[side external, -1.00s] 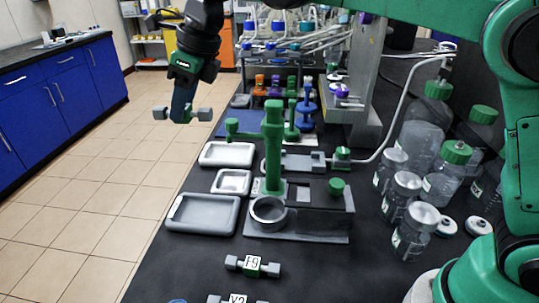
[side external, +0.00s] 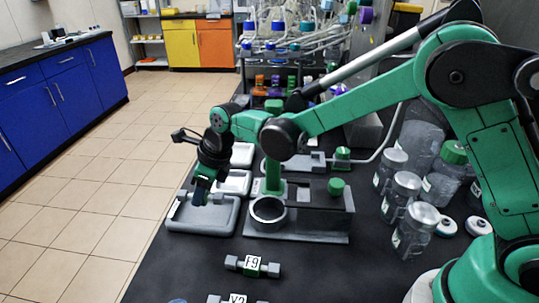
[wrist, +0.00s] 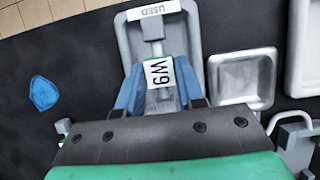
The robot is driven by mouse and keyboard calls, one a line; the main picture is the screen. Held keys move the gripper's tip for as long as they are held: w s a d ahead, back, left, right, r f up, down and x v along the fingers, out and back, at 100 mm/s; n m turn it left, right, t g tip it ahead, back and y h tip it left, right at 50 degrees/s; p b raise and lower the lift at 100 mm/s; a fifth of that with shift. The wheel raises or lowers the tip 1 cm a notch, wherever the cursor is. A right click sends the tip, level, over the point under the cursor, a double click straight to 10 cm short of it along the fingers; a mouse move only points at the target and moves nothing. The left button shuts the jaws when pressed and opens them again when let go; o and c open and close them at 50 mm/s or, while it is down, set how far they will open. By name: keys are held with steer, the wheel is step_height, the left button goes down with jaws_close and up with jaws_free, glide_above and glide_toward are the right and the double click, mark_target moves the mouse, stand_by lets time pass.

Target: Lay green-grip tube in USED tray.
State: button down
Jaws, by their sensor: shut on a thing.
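The USED tray (wrist: 188,32) is a grey shallow tray with a white label at its far end in the wrist view. In the side view it is the nearest tray (side external: 224,216), at the table's left edge. My gripper (wrist: 157,92) points down with its blue fingers shut on the tube (wrist: 159,73), which has grey ends and a white W9 tag; a little green shows at its grip. The tube lies lengthwise over the tray. In the side view my gripper (side external: 203,197) is low at the tray; whether the tube touches the tray floor is hidden.
A smaller square tray (wrist: 242,78) sits just right of the USED tray in the wrist view. A green post fixture (side external: 272,183) with a grey ring (side external: 268,210) stands right of the trays. A tube tagged F9 (side external: 253,265) lies in front. Bottles (side external: 405,195) stand at right.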

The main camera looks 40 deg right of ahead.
mark_target(207, 195)
steer(key=shift+f, duration=1.7)
steer(key=shift+f, duration=0.1)
steer(key=c, duration=0.8)
jaws_free()
